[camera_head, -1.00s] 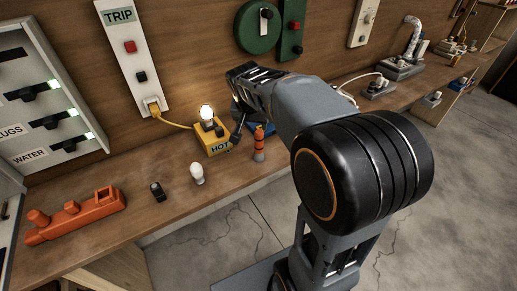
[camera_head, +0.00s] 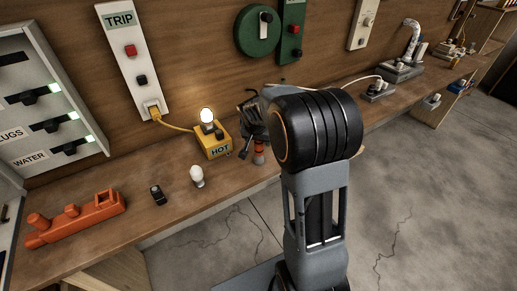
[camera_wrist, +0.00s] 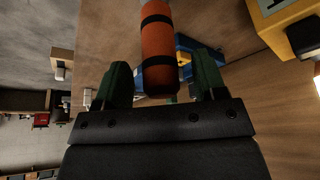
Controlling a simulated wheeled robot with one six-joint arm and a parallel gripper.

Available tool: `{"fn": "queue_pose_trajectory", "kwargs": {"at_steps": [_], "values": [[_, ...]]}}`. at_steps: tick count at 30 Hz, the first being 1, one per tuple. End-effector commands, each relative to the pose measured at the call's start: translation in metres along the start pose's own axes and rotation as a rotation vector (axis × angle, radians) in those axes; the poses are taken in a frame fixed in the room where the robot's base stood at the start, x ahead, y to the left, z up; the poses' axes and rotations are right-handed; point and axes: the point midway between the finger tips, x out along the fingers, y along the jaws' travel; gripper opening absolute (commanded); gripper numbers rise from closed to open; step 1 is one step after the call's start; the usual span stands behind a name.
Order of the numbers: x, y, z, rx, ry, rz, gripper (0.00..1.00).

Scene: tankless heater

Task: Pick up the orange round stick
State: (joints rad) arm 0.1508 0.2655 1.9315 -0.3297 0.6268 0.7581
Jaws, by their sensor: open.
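The orange round stick stands upright on the wooden bench in the head view, where only its lower part (camera_head: 259,147) and grey foot show below my gripper (camera_head: 250,128). In the wrist view the stick (camera_wrist: 158,45) is an orange cylinder with black bands, its near end between the two green fingertips of my gripper (camera_wrist: 160,78). The fingers are open, with a visible gap on each side of the stick. My gripper hides the stick's upper part in the head view.
A yellow HOT box (camera_head: 214,142) with a lit bulb stands close on the left. A white bulb (camera_head: 197,175), a small black switch (camera_head: 158,194) and an orange boat-like block (camera_head: 75,218) lie farther left. A blue and yellow object (camera_wrist: 205,55) lies behind the stick.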

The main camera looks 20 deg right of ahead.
Motion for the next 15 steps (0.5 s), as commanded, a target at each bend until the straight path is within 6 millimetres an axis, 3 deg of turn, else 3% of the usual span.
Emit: {"fn": "queue_pose_trajectory", "kwargs": {"at_steps": [6, 15], "values": [[0.019, 0.000, 0.000, -0.001, 0.000, 0.000, 0.65], [0.020, 0.000, 0.000, -0.001, 0.001, -0.001, 0.62]]}}
